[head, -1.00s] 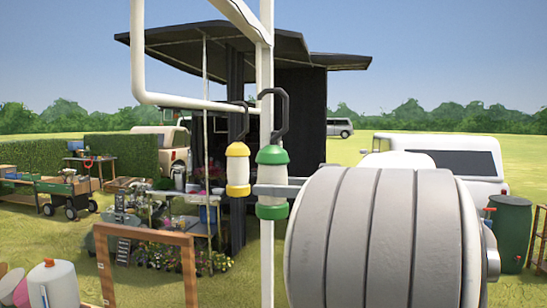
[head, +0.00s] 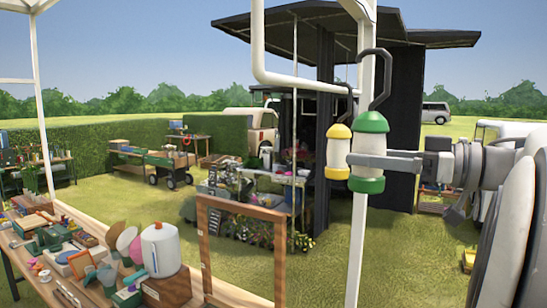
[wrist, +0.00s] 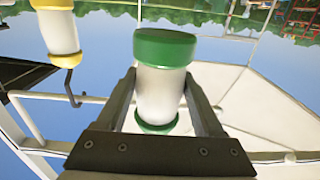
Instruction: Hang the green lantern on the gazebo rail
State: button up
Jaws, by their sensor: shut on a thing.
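The green lantern (head: 368,150) has a white body, green cap and base, and a black hook at its top in the head view. My gripper (head: 366,161) is shut on its body, from the right, and holds it upright. In the wrist view, which is upside down, the lantern (wrist: 160,95) sits between both fingers. The white gazebo rail (head: 300,84) runs to a post just behind the lantern. The hook curves above rail height near the post. I cannot tell whether it touches the rail. In the wrist view the hook is hidden.
A yellow lantern (head: 338,152) hangs from the rail close left of the green one; its hook meets the rail in the wrist view (wrist: 72,98). A white post (head: 360,235) stands directly behind. A cluttered wooden table (head: 75,285) and wooden frame (head: 238,245) are lower left.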

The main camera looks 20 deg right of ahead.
jog(key=w+a+f+b, duration=0.3)
jog(key=w+a, duration=0.3)
jog(key=w, duration=0.2)
jog(key=shift+w+a, duration=0.3)
jog(key=shift+a, duration=0.05)
dwell(0.8)
jog(key=shift+f, duration=0.35)
dwell(0.9)
jog(key=o, duration=1.3)
jog(key=shift+f+p+v, duration=0.1)
jog(key=shift+f+v, duration=0.15)
jog(key=shift+v, duration=2.1)
jog(key=shift+f+p+v, duration=0.1)
jog(key=shift+f+v, duration=0.15)
jog(key=shift+v, duration=2.1)
jog(key=shift+f+p+v, duration=0.1)
jog(key=shift+f+v, duration=0.15)
jog(key=shift+v, duration=2.05)
jog(key=shift+w, duration=0.1)
